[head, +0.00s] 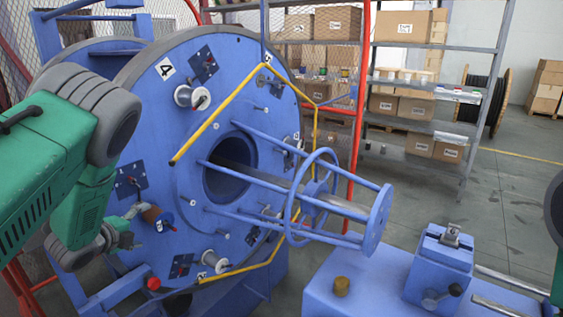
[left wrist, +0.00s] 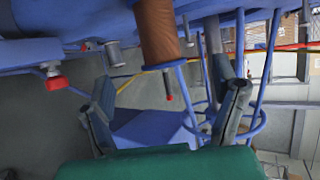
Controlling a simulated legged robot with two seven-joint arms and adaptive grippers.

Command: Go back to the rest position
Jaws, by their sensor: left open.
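My left arm comes in from the left in the head view. Its gripper (head: 128,228) is in front of the blue strander disc (head: 190,130), beside a brown-wound spool (head: 155,215). In the left wrist view the two fingers of the gripper (left wrist: 170,100) are spread apart with nothing between their tips. The brown spool (left wrist: 158,35) shows beyond them at the top, with its red-tipped pin pointing down. I cannot tell whether a finger touches it. My right gripper is out of view; a green and dark part of my right arm shows at the right edge.
A yellow bent rod (head: 215,115) and a blue cage (head: 330,205) project from the disc. A blue bench with a clamp block (head: 440,265) stands at the lower right. Shelves with boxes (head: 405,100) stand behind, and grey floor (head: 510,200) is clear on the right.

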